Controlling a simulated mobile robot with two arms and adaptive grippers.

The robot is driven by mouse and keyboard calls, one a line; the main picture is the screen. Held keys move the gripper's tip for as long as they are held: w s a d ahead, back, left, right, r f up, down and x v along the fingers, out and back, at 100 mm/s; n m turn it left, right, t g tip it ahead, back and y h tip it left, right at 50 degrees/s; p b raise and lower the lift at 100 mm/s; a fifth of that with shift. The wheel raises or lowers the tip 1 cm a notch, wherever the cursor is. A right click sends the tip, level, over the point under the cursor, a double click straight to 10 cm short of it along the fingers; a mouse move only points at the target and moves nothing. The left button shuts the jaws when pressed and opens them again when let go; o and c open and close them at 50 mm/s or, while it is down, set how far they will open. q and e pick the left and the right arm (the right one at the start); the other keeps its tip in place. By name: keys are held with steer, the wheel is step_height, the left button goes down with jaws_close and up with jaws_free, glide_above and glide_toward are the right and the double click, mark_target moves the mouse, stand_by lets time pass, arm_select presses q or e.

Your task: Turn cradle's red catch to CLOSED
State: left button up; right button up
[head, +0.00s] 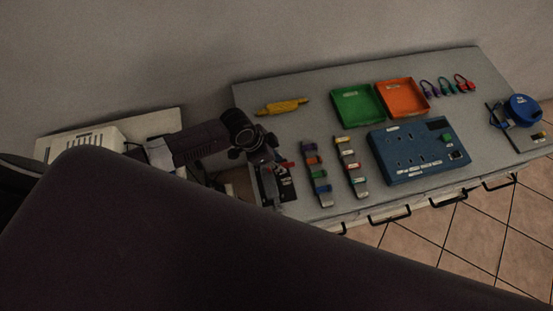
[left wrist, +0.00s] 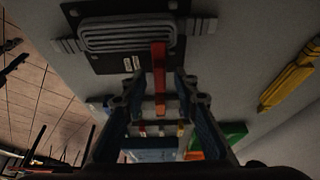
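The cradle is a dark plate (head: 287,188) at the table's left end, partly hidden by my left gripper. In the left wrist view the cradle (left wrist: 108,63) carries a grey ribbed piece and small white labels. The red catch (left wrist: 159,62) is a narrow bar reaching from the cradle's edge towards my gripper; a bit of the catch (head: 289,164) shows in the head view. My left gripper (left wrist: 160,84) is open, its two fingers apart on either side of the catch. I cannot tell whether either finger touches it. My right gripper is not in view.
Two strips with coloured clips (head: 317,174) lie right of the cradle. A blue reel (head: 524,108) is at far right. My arm covers the foreground.

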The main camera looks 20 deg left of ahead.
arm_select(q)
steer(key=v, duration=1.2)
stand_by(0.3)
